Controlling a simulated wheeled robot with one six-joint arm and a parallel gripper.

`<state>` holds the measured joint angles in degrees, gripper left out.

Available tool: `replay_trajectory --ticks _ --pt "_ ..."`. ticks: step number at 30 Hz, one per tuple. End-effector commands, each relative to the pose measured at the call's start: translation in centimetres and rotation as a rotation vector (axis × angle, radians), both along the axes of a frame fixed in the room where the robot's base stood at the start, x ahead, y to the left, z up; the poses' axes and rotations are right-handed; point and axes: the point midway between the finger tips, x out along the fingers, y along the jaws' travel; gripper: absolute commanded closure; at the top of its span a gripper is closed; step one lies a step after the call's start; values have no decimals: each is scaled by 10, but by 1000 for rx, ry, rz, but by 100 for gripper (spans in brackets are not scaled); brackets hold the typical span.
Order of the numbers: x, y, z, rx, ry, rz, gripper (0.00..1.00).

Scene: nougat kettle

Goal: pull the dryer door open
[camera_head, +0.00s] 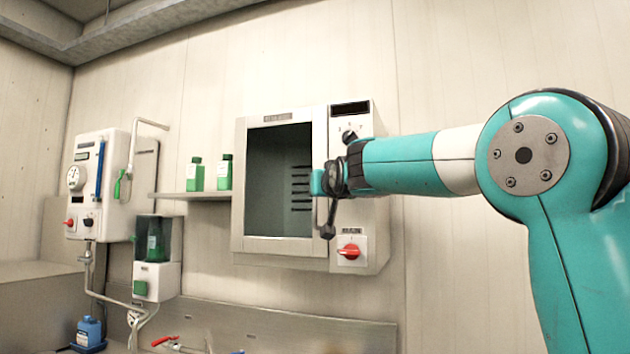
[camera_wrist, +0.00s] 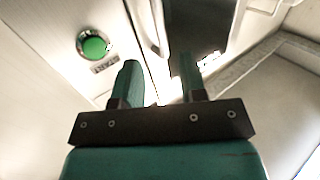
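The dryer (camera_head: 358,205) is a pale box on the wall with a framed door (camera_head: 239,190) and a dark window (camera_head: 275,180). The door looks shut, its frame in line with the body. My gripper (camera_head: 318,182) is in front of the door's right edge in the head view, seen side on, hiding part of that edge. In the wrist view my gripper (camera_wrist: 158,64) has its two teal fingers apart, with nothing clearly held. A pale upright bar-like strip (camera_wrist: 150,28) lies beyond the fingertips; whether it is the door handle or touches them, I cannot tell.
A red knob (camera_head: 348,252) is low on the dryer's panel. A round green button (camera_wrist: 94,46) shows left in the wrist view. Left of the dryer, green bottles (camera_head: 196,175) stand on a shelf (camera_head: 190,196). A white wall unit (camera_head: 96,180) hangs farther left.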

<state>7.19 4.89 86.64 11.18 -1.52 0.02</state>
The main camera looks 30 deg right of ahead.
Motion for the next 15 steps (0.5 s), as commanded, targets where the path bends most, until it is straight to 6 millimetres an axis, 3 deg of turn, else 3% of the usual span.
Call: replay_trajectory --ticks 6,15 --pt "48 -16 6 1 4 0 61" --pt "86 -28 2 1 2 1 61"
